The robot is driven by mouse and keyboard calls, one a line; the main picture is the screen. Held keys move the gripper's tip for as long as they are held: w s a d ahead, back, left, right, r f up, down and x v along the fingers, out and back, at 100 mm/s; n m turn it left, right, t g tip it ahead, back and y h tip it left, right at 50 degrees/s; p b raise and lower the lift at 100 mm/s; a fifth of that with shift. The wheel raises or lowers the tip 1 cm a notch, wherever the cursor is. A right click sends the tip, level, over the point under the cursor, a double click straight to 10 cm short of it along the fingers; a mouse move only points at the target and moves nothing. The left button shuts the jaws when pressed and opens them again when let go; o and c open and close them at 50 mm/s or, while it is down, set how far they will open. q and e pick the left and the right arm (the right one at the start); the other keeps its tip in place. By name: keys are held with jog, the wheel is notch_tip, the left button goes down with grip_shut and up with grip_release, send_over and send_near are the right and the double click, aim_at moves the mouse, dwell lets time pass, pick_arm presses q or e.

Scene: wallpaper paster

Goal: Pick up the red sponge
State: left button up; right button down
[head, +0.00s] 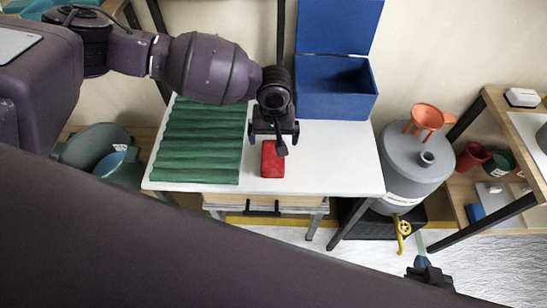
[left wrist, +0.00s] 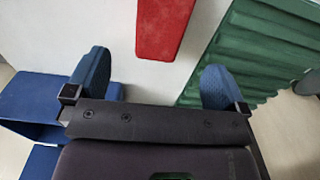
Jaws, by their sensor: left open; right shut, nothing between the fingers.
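The red sponge (head: 272,164) lies on the white table top (head: 330,160), near its front edge, just right of the green corrugated sheet. My left gripper (head: 274,132) is above the table at the sponge's far end and hides part of it. In the left wrist view the sponge (left wrist: 163,26) lies beyond the two blue fingers, centred between them and apart from both. The left gripper (left wrist: 155,68) is open and empty. My right gripper (head: 422,262) is at the lower right over the floor, away from the table, shut and empty.
The green corrugated sheet (head: 198,140) covers the table's left part. A blue open box (head: 335,90) stands at the back. A shelf (head: 500,120) stands far right. The table right of the sponge is clear.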

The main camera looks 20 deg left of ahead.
aim_at(273, 154)
pick_arm(q)
notch_tip(273, 154, down, 4)
jog(key=shift+f, duration=0.1)
jog(key=shift+a+f+b, duration=0.1)
jog(key=shift+f+b, duration=0.55)
jog(key=shift+f, duration=1.7)
pick_arm(e)
jog(key=shift+s+f, duration=0.25)
jog(key=shift+f, duration=0.25)
jog(key=shift+s+f, duration=0.2)
jog(key=shift+f, duration=0.3)
pick_arm(q)
jog(key=shift+s, duration=0.1)
jog(key=c, duration=1)
jog(key=shift+r, duration=0.55)
notch_tip(273, 154, up, 19)
jog(key=p, duration=0.2)
jog(key=shift+p, duration=0.4)
pick_arm(e)
jog(key=shift+w+r, duration=0.25)
jog(key=shift+r, duration=0.4)
jog(key=shift+w+r, duration=0.2)
jog(key=shift+r, duration=0.4)
jog(key=shift+w+r, duration=0.25)
jog(key=shift+r, duration=0.4)
